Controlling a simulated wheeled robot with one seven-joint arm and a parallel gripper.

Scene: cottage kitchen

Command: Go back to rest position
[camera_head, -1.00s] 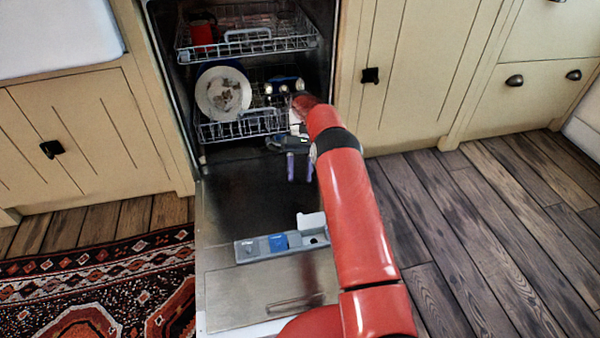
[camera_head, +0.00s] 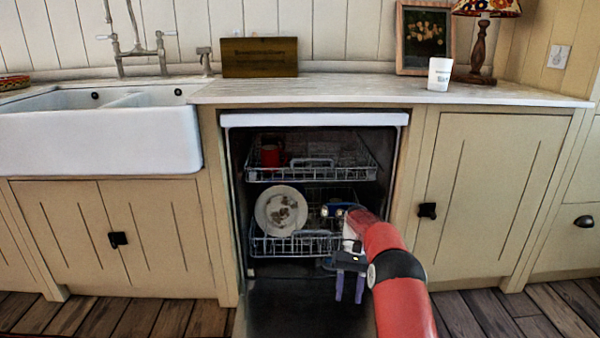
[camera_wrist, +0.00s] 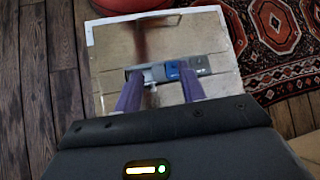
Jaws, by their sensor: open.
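My gripper (camera_head: 349,287) is open and empty, its two purple fingers pointing down in front of the dishwasher's lower rack. In the wrist view its fingers (camera_wrist: 160,92) stand apart above the open dishwasher door (camera_wrist: 113,60), with nothing between them. My red arm reaches in from the lower right and hides part of the lower rack's right side. The door also shows in the head view (camera_head: 290,310), lowered in front of the cavity.
The lower rack (camera_head: 290,245) holds a stained plate (camera_head: 281,211); the upper rack (camera_head: 320,172) holds a red mug (camera_head: 270,156). On the counter (camera_head: 330,90) stand a wooden box (camera_head: 259,57), white cup (camera_head: 439,74), picture (camera_head: 425,38) and lamp (camera_head: 484,45). A patterned rug (camera_wrist: 275,40) lies beside the door.

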